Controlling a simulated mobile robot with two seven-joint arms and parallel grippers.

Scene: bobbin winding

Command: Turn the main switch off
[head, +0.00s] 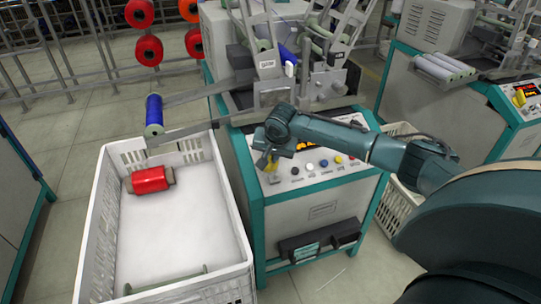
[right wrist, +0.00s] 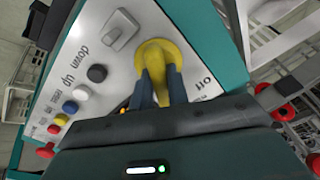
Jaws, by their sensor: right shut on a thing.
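The main switch (right wrist: 155,50) is a yellow rotary knob on the white sloped control panel, with the word "Off" printed beside it in the right wrist view. My right gripper (right wrist: 160,88) is shut on its raised handle, one dark finger on each side. In the head view my right gripper (head: 268,158) is over the left end of the panel (head: 318,168), and a little yellow of the switch (head: 262,163) shows under it. The handle's exact angle is hard to tell. My left gripper is not in view.
A white crate (head: 228,215) with a red bobbin (head: 150,180) stands left of the machine. A blue bobbin (head: 154,112) is above the crate's back edge.

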